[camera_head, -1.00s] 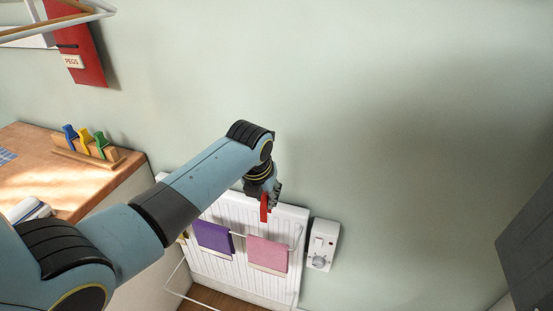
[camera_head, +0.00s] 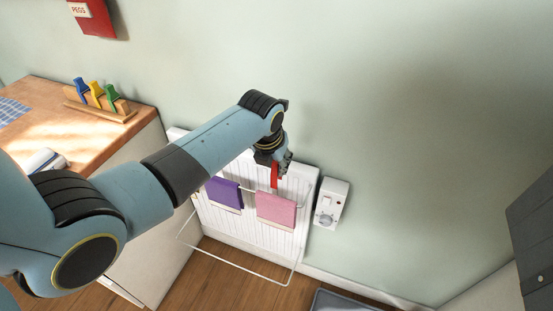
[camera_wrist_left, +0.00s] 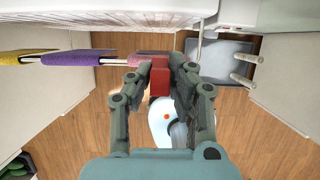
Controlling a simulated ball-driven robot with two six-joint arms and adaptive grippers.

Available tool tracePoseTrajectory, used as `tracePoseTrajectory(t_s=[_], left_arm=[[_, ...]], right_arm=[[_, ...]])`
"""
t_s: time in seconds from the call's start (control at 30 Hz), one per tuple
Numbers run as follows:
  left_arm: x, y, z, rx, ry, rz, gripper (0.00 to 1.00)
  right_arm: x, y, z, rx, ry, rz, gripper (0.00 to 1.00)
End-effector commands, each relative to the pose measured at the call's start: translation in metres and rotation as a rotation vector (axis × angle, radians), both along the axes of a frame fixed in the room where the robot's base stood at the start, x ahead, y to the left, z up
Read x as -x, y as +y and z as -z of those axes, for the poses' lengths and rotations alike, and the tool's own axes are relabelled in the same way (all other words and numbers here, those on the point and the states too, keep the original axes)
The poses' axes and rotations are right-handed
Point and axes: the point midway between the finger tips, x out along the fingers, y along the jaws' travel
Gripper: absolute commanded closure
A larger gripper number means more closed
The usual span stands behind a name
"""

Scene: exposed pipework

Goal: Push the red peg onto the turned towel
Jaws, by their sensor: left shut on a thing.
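My left gripper (camera_head: 278,164) is shut on the red peg (camera_head: 274,175), which points down just above the pink towel. In the left wrist view, the gripper (camera_wrist_left: 160,65) holds the red peg (camera_wrist_left: 160,78) between its fingertips. The pink towel (camera_head: 276,209) hangs over the rail of a white rack in front of the radiator; the purple towel (camera_head: 225,193) hangs to its left. In the left wrist view, the pink towel (camera_wrist_left: 143,58) is partly hidden behind the fingers, and a yellow towel (camera_wrist_left: 22,58) shows at far left. I cannot tell which towel is turned. My right gripper is out of view.
The white radiator (camera_head: 300,180) stands close behind the rack. A white control box (camera_head: 330,204) is on the wall to its right. Blue, yellow and green pegs sit on a wooden holder (camera_head: 100,104) on the worktop. A grey tray (camera_head: 342,302) lies on the floor.

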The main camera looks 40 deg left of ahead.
Motion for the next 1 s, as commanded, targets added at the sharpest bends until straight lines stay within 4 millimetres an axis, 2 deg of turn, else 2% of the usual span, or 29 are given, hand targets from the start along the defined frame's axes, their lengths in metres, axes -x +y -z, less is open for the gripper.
tracePoseTrajectory(t_s=[0.1, 0.6, 1.0], left_arm=[[0.0, 0.0, 0.013, 0.0, 0.0, 0.0, 0.98], [0.001, -0.001, 0.055, 0.0, 0.001, 0.0, 0.98], [0.002, -0.001, 0.066, 0.0, -0.001, 0.0, 0.98]], right_arm=[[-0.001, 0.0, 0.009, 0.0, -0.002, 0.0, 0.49], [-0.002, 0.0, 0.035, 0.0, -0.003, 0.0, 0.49], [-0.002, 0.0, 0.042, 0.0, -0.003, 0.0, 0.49]])
